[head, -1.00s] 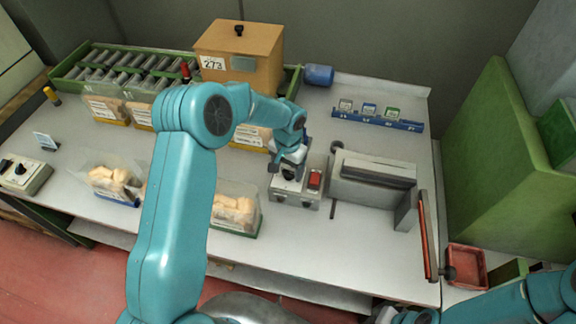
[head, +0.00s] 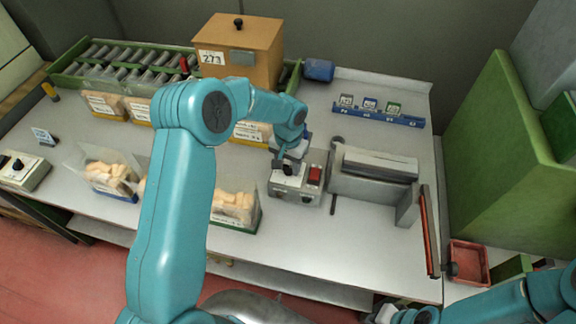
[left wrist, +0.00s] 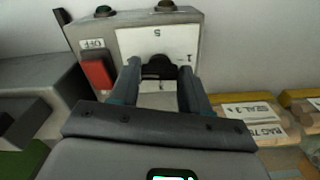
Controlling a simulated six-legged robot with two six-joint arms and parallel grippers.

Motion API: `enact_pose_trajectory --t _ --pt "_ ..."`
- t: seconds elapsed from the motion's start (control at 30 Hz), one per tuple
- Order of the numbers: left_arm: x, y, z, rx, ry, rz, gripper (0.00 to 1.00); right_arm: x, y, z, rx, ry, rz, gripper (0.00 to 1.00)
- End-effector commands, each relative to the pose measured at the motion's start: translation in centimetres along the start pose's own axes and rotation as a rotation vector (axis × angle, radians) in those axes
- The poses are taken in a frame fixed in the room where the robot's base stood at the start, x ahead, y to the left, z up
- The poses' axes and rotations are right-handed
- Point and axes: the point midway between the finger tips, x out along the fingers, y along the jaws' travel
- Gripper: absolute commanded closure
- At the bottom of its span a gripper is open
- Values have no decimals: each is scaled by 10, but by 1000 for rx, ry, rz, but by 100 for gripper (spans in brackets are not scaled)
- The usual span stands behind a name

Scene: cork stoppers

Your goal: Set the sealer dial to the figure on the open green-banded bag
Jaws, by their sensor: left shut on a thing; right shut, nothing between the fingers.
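The sealer's grey control box (head: 310,199) stands on the bench in the head view, with a red switch (head: 315,175). In the left wrist view its white dial plate (left wrist: 150,40) bears marks around a dark dial knob (left wrist: 158,68). My left gripper (head: 289,160) is shut on this knob, one finger on each side; the fingers also show in the left wrist view (left wrist: 157,82). The green-banded bag (head: 238,208) stands left of the box, partly hidden by my left arm; its figure is not legible. My right gripper (head: 392,314) is shut and empty at the bottom edge.
The sealer's jaw unit (head: 372,178) stands right of the box. A blue-banded bag (head: 108,175) is at the left, with yellow-banded bags (head: 105,106) behind. A wooden box (head: 238,50) marked 273 and a blue rack (head: 378,117) with small cards stand at the back.

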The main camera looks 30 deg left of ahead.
Motion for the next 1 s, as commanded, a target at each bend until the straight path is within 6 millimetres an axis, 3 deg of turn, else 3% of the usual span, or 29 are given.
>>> enact_pose_trajectory --t 0.03,0.4,1.0 --pt "5 0 -3 -29 11 1 84 11 4 0 0 0 0 100" --pt "5 0 -3 -357 13 3 84 53 19 -1 0 0 0 100" --pt "2 0 -3 -928 12 5 84 97 35 -2 0 0 0 100"
